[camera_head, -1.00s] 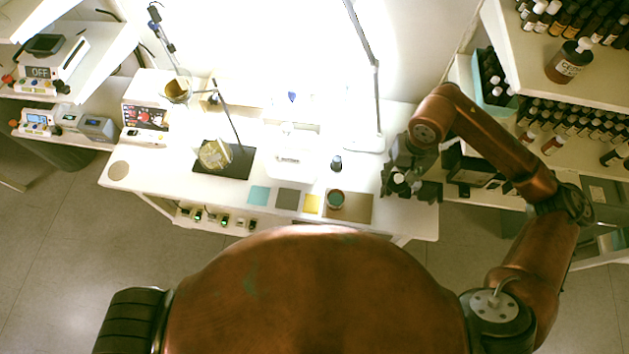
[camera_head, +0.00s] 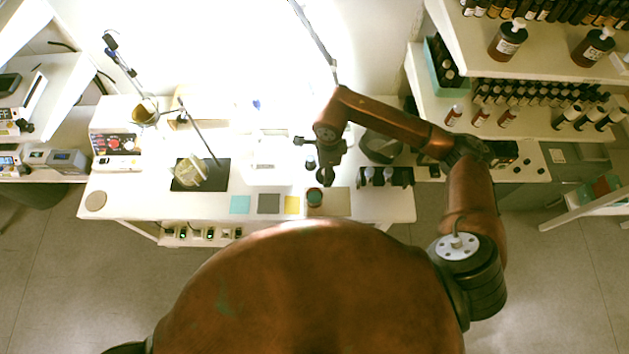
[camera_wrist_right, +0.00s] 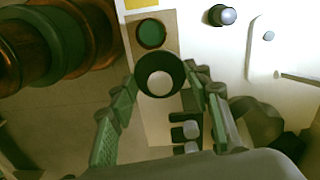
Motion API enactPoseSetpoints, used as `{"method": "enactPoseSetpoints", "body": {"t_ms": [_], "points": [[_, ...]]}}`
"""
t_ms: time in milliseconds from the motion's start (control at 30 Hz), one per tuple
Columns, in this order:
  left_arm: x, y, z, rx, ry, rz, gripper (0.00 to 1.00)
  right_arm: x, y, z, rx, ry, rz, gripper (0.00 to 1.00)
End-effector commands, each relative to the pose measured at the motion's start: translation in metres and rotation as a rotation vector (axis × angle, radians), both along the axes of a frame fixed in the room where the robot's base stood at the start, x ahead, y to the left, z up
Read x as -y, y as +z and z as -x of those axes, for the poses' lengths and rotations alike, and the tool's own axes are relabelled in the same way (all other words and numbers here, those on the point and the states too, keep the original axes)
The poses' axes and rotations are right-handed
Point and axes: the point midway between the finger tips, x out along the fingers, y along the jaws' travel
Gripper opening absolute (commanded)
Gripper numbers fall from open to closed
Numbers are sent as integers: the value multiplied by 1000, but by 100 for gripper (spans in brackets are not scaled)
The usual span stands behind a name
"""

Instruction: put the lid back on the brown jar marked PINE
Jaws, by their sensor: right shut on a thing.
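The brown jar (camera_head: 314,198) stands on a tan mat (camera_head: 339,202) at the table's front. Its round top looks dark green inside a brown rim, also in the right wrist view (camera_wrist_right: 151,34); its label cannot be read. My right gripper (camera_head: 325,178) is just behind and right of the jar in the head view. In the wrist view its fingers (camera_wrist_right: 160,82) are closed around a dark round piece with a pale disc in its middle, apparently the lid (camera_wrist_right: 158,75). It appears beside the jar's top, overlapping the mat; its height is unclear. My left gripper is out of view.
A dark rack (camera_head: 387,180) with several pale-topped bottles stands right of the mat. A small dark bottle (camera_wrist_right: 222,15) stands behind the jar. Teal (camera_head: 240,205), grey (camera_head: 269,204) and yellow (camera_head: 292,205) squares lie to the left. Shelves of bottles (camera_head: 540,93) fill the right.

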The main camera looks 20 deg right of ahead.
Motion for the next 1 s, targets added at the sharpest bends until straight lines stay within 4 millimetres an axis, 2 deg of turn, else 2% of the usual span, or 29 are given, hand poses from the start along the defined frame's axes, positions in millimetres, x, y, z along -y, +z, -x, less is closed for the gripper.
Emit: {"method": "enactPoseSetpoints", "body": {"t_ms": [300, 500, 700, 1000], "points": [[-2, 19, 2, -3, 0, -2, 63, -24, -32, 2, -8, -780, 10, 29], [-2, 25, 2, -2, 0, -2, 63, -34, -48, 4, -5, -1139, 15, 29], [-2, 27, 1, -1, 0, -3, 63, -38, -56, 5, -3, -1293, 17, 29], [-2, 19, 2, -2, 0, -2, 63, -38, -68, 5, -3, -1310, 17, 29]]}}
